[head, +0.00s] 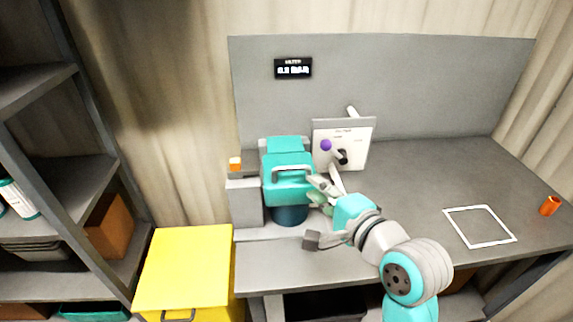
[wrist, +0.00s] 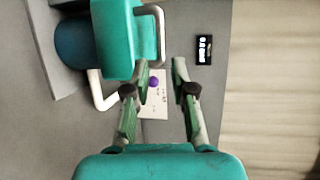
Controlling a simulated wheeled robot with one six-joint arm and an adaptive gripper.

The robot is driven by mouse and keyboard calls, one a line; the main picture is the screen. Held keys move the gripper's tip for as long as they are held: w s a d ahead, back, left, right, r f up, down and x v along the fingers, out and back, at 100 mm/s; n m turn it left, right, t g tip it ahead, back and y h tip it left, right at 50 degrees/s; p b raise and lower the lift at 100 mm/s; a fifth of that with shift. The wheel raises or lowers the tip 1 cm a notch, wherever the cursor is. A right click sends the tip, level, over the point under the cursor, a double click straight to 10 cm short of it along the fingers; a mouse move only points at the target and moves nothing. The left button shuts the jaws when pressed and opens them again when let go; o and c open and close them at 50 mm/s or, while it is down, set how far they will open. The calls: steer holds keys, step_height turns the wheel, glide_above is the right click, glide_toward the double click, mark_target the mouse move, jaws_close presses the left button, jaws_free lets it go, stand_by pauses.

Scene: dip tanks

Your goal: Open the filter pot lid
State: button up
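The filter pot has a teal lid (head: 287,191) with a pale bar handle (head: 293,169) on its front. The lid sits over a dark blue pot body (head: 290,215) and looks shut. In the wrist view the lid (wrist: 112,40) is at the upper left, with its handle (wrist: 161,30) along its right side. My gripper (head: 323,182) is just right of the lid in the head view. In the wrist view my gripper (wrist: 160,66) is open and empty, its fingertips spread below the handle and apart from it. Exact depth to the handle is unclear.
A white panel (head: 358,134) with a purple-knobbed lever (head: 326,145) stands right behind my gripper. A small display (head: 293,68) hangs on the back wall. A yellow bin (head: 185,260) stands at left. The bench (head: 420,200) is mostly clear rightward, up to an orange cup (head: 549,206).

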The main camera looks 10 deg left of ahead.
mark_target(295, 170)
steer(key=x, duration=1)
steer(key=shift+w+a, duration=0.15)
jaws_close()
